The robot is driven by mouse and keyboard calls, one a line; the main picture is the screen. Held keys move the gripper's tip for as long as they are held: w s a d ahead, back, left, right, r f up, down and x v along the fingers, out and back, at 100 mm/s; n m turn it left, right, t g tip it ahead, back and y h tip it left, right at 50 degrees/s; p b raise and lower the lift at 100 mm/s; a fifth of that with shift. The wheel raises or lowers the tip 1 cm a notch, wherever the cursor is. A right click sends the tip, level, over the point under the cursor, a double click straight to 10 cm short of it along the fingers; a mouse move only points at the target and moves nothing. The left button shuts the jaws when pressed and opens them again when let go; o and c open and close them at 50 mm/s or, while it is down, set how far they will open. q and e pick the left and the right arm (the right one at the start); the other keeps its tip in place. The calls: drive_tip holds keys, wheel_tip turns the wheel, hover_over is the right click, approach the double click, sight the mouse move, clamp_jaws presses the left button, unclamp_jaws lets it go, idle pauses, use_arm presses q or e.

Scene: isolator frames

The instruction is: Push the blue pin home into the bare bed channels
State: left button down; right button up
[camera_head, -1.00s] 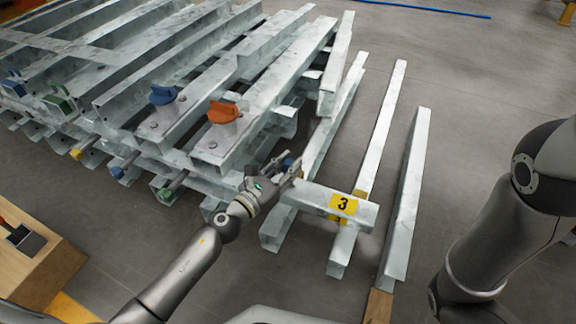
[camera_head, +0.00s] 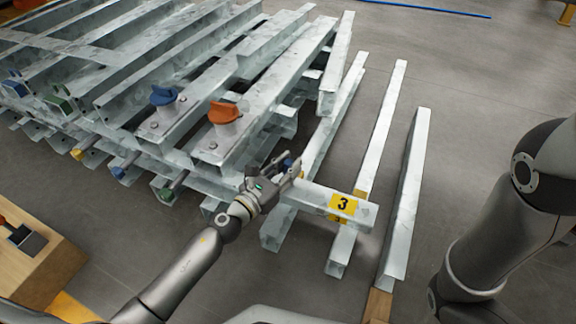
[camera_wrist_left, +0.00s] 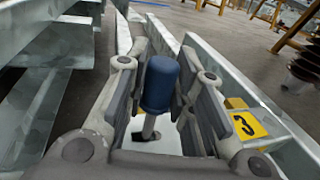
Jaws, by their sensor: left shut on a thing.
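The blue pin (camera_wrist_left: 160,84) shows in the left wrist view as a blue cylindrical grip on a thin metal shaft, between the fingers of my left gripper (camera_wrist_left: 162,92). My left gripper (camera_head: 290,162) is shut on it, and in the head view only a bit of the blue pin (camera_head: 287,163) shows. It is beside the near end of a galvanized channel with a yellow number 3 label (camera_head: 343,204). The label also shows in the left wrist view (camera_wrist_left: 246,125). The shaft's lower end meets a pale surface with a dark spot; I cannot tell how deep it sits. My right gripper is out of view.
Stacked galvanized frames fill the left, with a blue knob (camera_head: 163,96), an orange knob (camera_head: 223,113) and several coloured pin ends. Long separate channels (camera_head: 405,200) lie to the right. A wooden box (camera_head: 40,262) stands at lower left.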

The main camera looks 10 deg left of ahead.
use_arm(q)
drive_tip(key=shift+f+b, duration=2.7)
drive_tip(key=shift+b, duration=0.1)
drive_tip(key=c, duration=1.2)
unclamp_jaws()
drive_tip(key=shift+o, duration=0.2)
drive_tip(key=shift+r, duration=0.1)
drive_tip(key=shift+w+d+r, duration=0.15)
drive_tip(key=shift+d+r, duration=0.05)
drive_tip(key=shift+r, duration=0.7)
drive_tip(key=shift+a+r, duration=0.2)
drive_tip(key=shift+r, duration=3.85)
